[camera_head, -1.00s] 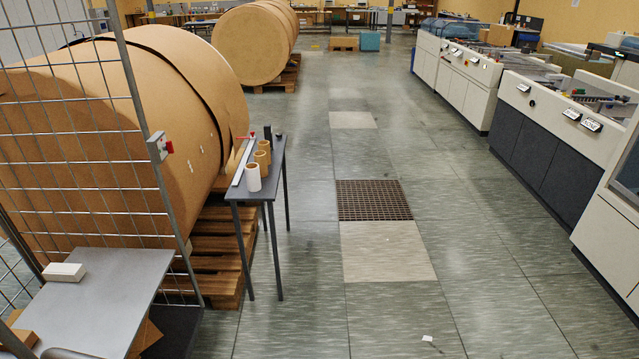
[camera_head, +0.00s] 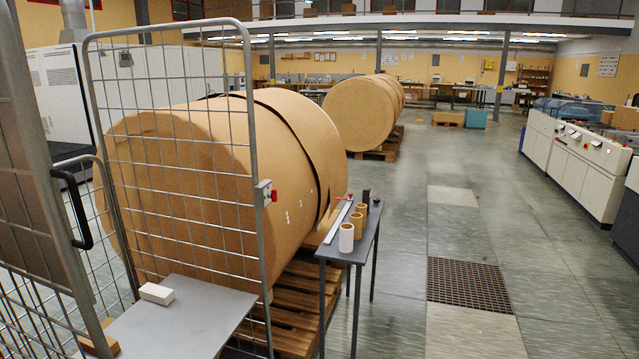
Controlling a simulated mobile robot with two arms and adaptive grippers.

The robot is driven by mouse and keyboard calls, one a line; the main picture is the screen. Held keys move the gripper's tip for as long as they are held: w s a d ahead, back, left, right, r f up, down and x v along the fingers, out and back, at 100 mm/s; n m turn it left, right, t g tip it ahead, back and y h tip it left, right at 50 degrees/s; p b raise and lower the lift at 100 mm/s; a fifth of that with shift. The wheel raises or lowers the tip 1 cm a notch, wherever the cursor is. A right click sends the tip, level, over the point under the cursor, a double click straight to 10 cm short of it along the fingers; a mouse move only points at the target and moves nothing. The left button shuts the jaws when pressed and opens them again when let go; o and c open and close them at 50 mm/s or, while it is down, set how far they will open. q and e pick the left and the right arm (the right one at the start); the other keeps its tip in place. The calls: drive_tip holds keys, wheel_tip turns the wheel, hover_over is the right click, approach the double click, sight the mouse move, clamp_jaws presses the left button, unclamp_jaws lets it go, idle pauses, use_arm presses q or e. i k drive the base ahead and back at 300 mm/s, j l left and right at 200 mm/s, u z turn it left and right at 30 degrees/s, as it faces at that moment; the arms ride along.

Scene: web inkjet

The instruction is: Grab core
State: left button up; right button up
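Several short tube cores stand upright on a small dark side table (camera_head: 335,250) in the middle of the view. A dark cylinder (camera_head: 366,196) stands at the table's far end. A long pale ruler-like strip (camera_head: 338,221) with a red part lies along the table's left side. Neither of my grippers shows in the view.
Huge brown paper rolls (camera_head: 190,180) lie on wooden pallets (camera_head: 300,300) left of the table. A wire cage (camera_head: 180,130) and a grey shelf (camera_head: 185,318) with a white box (camera_head: 157,293) are at front left. The floor right of the table is clear, with a brown grate (camera_head: 468,284). Machines (camera_head: 575,150) line the right.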

sight(355, 218)
drive_tip(key=k+u, duration=0.25)
drive_tip(key=u, duration=0.15)
drive_tip(key=k+l+u, duration=0.1)
drive_tip(key=l, duration=0.7)
drive_tip(key=k+l+u, duration=0.15)
drive_tip(key=l, duration=0.25)
drive_tip(key=k+l+u, duration=0.1)
drive_tip(key=l, duration=0.3)
drive_tip(key=i+l+u, duration=0.2)
drive_tip(key=l, duration=0.45)
drive_tip(key=i+l+u, duration=0.25)
drive_tip(key=l, duration=0.4)
drive_tip(key=l+u, duration=0.2)
drive_tip(key=l, duration=0.45)
